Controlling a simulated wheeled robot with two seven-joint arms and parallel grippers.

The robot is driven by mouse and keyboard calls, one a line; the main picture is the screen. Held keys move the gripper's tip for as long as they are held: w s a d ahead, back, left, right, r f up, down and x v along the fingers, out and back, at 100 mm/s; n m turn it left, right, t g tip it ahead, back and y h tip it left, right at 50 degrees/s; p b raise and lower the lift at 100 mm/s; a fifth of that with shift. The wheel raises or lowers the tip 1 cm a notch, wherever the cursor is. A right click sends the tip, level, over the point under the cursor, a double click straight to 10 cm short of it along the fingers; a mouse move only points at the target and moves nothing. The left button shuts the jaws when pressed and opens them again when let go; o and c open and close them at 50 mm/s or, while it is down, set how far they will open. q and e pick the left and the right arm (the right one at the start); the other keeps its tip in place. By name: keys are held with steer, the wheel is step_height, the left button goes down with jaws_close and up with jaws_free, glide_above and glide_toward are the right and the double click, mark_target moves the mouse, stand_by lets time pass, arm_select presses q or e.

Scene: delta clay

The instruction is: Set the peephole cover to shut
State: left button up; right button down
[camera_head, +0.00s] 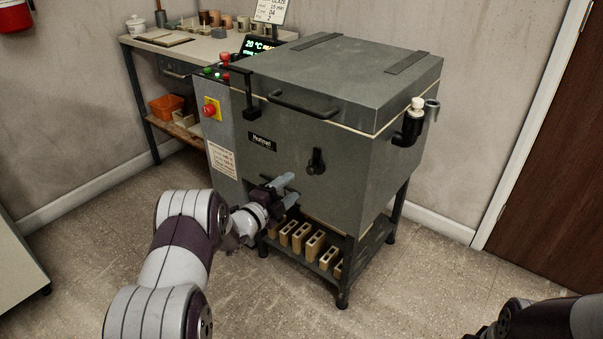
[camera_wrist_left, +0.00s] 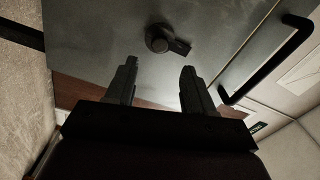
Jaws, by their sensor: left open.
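The peephole cover (camera_head: 316,161) is a small black piece with a knob on the front of the grey kiln (camera_head: 350,107). In the left wrist view the cover (camera_wrist_left: 166,40) shows as a round hub with a short arm pointing to one side, beyond the fingertips. My left gripper (camera_head: 284,190) is open and empty, in front of the kiln's front face, below and left of the cover. Its two fingers (camera_wrist_left: 157,75) stand apart in the left wrist view, with no contact on the cover visible. My right gripper is out of view; only part of that arm shows at bottom right.
The kiln's black lid handle (camera_head: 303,105) sticks out above the cover. A control box with a red button (camera_head: 210,109) is at the left. Pale bricks (camera_head: 301,238) lie on the shelf below. A workbench (camera_head: 170,48) stands behind. The floor at front right is clear.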

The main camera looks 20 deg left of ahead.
arm_select(q)
steer(key=v, duration=0.5)
steer(key=shift+p, duration=0.4)
